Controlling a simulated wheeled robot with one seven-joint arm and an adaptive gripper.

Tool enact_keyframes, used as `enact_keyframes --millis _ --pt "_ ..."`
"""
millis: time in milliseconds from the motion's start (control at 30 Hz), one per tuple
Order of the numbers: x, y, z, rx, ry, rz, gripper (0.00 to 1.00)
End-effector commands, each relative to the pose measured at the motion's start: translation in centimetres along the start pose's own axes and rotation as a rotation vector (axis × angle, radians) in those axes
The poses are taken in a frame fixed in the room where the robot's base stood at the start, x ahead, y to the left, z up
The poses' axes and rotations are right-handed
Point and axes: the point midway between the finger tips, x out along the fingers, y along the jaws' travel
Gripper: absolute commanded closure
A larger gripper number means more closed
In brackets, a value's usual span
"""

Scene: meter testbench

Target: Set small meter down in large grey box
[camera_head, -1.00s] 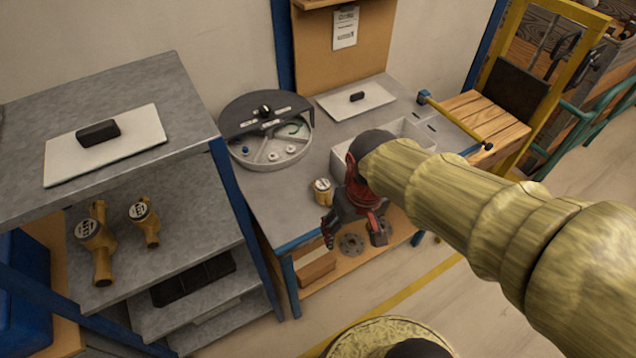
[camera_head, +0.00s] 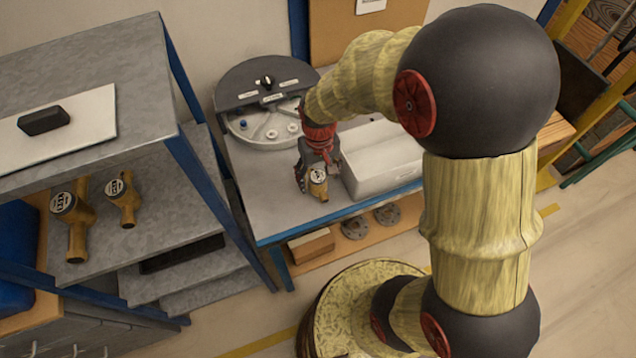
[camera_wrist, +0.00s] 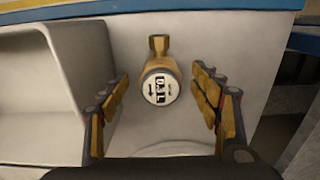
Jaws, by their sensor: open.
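The small brass meter (camera_head: 318,184) with a white round dial stands on the workbench just left of the large grey box. In the wrist view the meter (camera_wrist: 160,84) lies between my two fingers, with a visible gap on each side. My gripper (camera_head: 314,178) is open around the meter, and its fingers (camera_wrist: 161,92) do not touch it. The large grey box (camera_head: 385,180) is open-topped and pale; its near wall shows in the head view. In the wrist view the box (camera_wrist: 45,100) is at the left. My arm hides part of the box in the head view.
A round grey test unit (camera_head: 262,90) stands behind on the bench. Two brass meters (camera_head: 74,218) (camera_head: 123,200) sit on the shelf at left, below a white board (camera_head: 85,125) holding a black block. Flanges (camera_head: 355,227) lie on the lower shelf.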

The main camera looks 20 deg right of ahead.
Motion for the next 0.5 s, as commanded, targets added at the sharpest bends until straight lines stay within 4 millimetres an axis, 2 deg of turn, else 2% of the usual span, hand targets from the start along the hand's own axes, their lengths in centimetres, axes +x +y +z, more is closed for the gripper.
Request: enact_keyframes --millis 300,500 --pt "4.2 0.0 -0.4 0.000 -0.002 0.000 0.36" --pt "4.8 0.0 -0.6 0.000 0.002 0.000 0.36"
